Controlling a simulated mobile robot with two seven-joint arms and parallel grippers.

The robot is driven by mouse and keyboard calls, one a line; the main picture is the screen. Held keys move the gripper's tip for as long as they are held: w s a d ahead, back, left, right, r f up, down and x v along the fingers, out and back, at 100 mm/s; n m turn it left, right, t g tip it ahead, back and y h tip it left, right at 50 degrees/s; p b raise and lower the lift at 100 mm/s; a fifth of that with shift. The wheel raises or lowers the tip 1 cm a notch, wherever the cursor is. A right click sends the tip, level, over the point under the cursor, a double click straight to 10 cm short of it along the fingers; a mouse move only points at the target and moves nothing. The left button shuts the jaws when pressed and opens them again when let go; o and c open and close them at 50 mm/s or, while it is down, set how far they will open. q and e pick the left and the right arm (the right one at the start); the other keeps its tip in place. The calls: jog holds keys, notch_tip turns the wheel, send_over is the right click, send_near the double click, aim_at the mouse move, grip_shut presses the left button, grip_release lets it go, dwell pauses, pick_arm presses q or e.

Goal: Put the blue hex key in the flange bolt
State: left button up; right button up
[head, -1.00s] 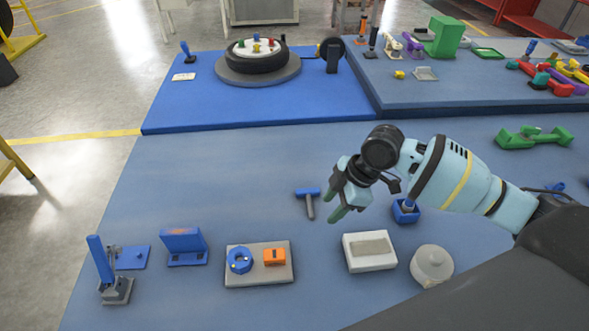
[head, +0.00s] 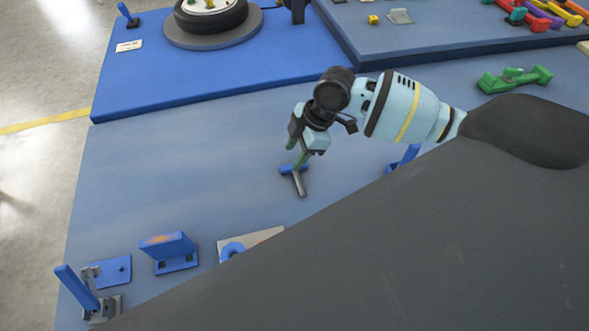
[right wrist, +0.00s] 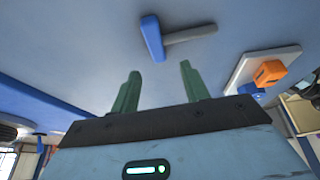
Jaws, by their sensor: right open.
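The blue hex key (head: 299,181), a T-shaped tool with a blue handle and grey shaft, lies flat on the blue table mat. My right gripper (head: 298,160) is just above its handle, open and empty. In the right wrist view the hex key (right wrist: 152,38) lies ahead of the two green fingertips (right wrist: 160,72), apart from them. The blue round flange (head: 232,249) on a pale plate (head: 262,236) is mostly covered by my dark arm. In the right wrist view the plate (right wrist: 246,62) shows at the right. The bolt cannot be made out. My left gripper is not in view.
A blue bracket (head: 171,250) and a blue-handled clamp (head: 76,289) stand at the front left. A tyre (head: 211,18) on a turntable is at the back. The mat left of the hex key is clear.

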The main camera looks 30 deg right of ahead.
aim_at(288, 167)
jog(key=shift+d+x, duration=0.2)
jog(key=shift+x, duration=2.35)
grip_shut()
